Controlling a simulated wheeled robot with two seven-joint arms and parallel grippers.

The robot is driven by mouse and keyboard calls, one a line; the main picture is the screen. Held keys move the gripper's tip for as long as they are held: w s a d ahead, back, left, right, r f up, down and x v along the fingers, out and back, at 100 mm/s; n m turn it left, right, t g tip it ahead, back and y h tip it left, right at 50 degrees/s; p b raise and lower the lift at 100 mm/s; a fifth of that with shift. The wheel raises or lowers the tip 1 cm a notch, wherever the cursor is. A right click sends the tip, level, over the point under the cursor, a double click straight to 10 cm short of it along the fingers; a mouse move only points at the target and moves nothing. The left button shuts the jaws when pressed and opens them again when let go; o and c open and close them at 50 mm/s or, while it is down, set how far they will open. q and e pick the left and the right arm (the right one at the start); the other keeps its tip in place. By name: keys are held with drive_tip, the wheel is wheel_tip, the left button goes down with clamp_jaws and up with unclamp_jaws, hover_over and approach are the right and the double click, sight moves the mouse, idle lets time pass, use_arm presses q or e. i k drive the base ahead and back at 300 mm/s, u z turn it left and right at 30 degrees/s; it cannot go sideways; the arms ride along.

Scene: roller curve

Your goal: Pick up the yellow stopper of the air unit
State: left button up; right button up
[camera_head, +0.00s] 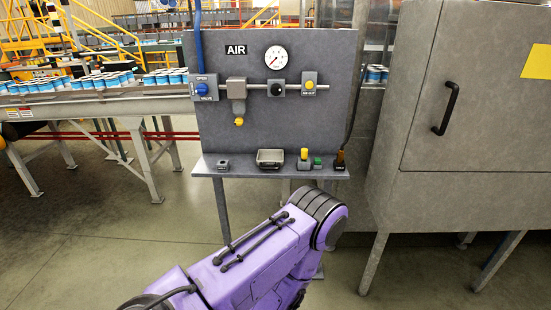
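The air unit is a grey upright panel (215,60) marked AIR, with a shelf (235,168) along its lower edge. A small yellow piece (239,121) sits at the lower end of the grey-brown filter body (236,90) on the panel. Another yellow piece (304,153) stands upright on a grey block on the shelf. A yellow knob (309,85) is on the right-hand valve. I cannot tell which of these is the stopper. My purple arm reaches in from the bottom left, its bend just below the shelf. Neither gripper is visible.
The shelf also holds a small dark block (223,165), a metal tray (270,157), a green piece (318,161) and a brown-and-black item (340,160). A grey cabinet (420,190) stands close on the right. A conveyor with cans (95,98) runs at the left.

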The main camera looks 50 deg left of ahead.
sight(304, 150)
drive_tip(key=k, duration=0.4)
drive_tip(key=u, duration=1.45)
drive_tip(key=i, duration=0.65)
drive_tip(key=u, duration=0.05)
